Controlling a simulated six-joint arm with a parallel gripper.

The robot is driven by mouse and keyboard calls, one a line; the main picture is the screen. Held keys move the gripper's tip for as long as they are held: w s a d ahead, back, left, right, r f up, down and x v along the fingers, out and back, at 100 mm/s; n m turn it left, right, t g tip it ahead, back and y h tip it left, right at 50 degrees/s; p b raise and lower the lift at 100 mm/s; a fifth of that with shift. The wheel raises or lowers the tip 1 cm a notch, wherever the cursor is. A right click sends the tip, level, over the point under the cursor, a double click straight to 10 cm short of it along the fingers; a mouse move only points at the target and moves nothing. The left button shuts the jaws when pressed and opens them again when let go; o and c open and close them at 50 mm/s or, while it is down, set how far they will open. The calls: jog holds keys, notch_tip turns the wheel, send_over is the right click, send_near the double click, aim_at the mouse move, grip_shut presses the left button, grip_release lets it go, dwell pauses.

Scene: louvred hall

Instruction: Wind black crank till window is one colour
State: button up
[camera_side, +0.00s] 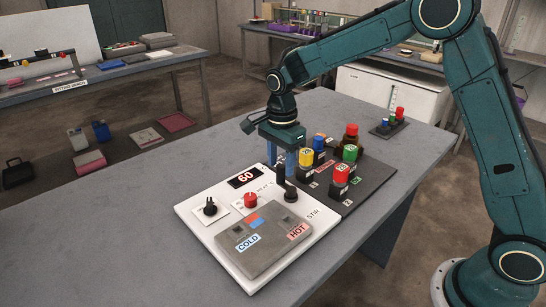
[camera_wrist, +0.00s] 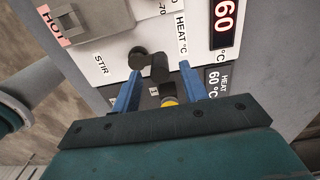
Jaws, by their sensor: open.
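The black crank (camera_side: 290,193) stands on the white panel beside the word STIR, with its handle upright. In the wrist view the crank (camera_wrist: 139,60) has its handle lying between the tips of my two blue fingers. My gripper (camera_side: 281,163) points down over the crank and is open; in the wrist view my gripper (camera_wrist: 160,70) shows a gap on each side of the handle. The window (camera_side: 256,221) on the grey box shows two colours, orange-red and blue. It is out of the wrist view.
The white panel (camera_side: 198,225) also carries a red knob (camera_side: 250,200), a black knob (camera_side: 210,207) and a display (camera_side: 245,177) reading 60. A dark rack (camera_side: 352,195) with several coloured-cap bottles stands close behind my gripper. The table's left part is clear.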

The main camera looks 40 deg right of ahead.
aim_at(281, 166)
jog(key=shift+f, duration=0.9)
jog(key=shift+f, duration=0.1)
jog(key=shift+f, duration=0.75)
grip_shut()
dwell(0.6)
